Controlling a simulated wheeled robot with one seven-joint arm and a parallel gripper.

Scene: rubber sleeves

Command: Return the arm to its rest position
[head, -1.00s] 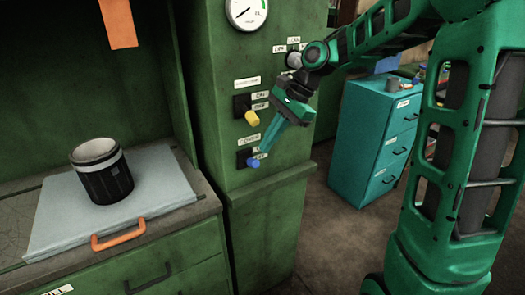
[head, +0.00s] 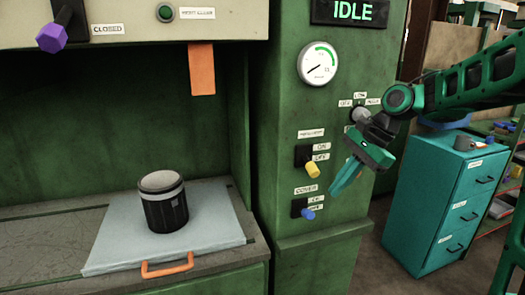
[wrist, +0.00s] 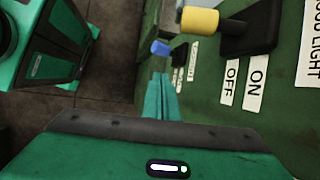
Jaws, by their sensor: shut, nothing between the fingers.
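My arm reaches in from the right in the head view. My gripper (head: 334,192) is shut and empty, pointing down and left in front of the green control panel (head: 350,120). It looks close to the yellow-knobbed switch (head: 312,170) and the blue-knobbed switch (head: 307,213); I cannot tell a gap, but it grips neither. In the wrist view the closed teal fingers (wrist: 161,98) show at the middle, with the yellow knob (wrist: 200,21) above right and the blue knob (wrist: 159,48) just beyond.
A teal drawer cabinet (head: 437,205) stands right of the panel. A gauge (head: 318,63) and an IDLE display (head: 349,12) are above. Dark floor shows between panel and cabinet.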

